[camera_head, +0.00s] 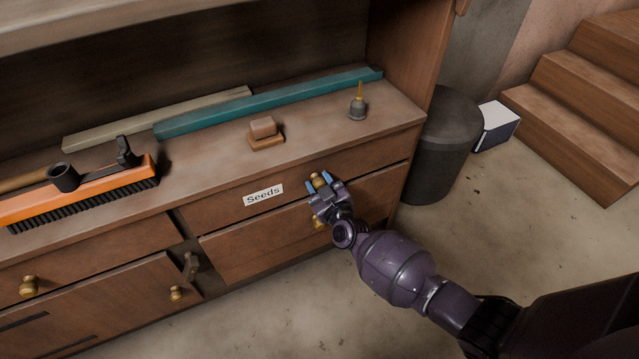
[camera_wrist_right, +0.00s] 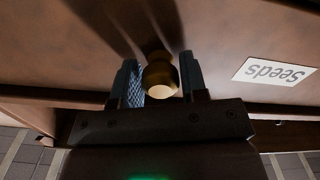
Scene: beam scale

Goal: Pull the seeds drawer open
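The Seeds drawer is the upper right drawer, with a white "Seeds" label (camera_head: 263,195) on its wooden front (camera_head: 225,210). Its front looks flush with the cabinet. Its round brass knob (camera_head: 318,180) also shows in the right wrist view (camera_wrist_right: 160,76). My right gripper (camera_head: 324,186) is at this knob, with one blue finger on each side of it. In the right wrist view the fingers (camera_wrist_right: 162,82) stand apart around the knob, and firm contact cannot be made out. The label (camera_wrist_right: 274,71) appears upside down there. My left gripper is not in view.
A lower drawer (camera_head: 255,250) sits below, its knob (camera_head: 319,223) partly behind my right gripper. On the cabinet top are an orange brush (camera_head: 85,190), a teal bar (camera_head: 270,103), a wooden block (camera_head: 264,130) and an oil can (camera_head: 357,107). A dark bin (camera_head: 440,150) stands at right.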

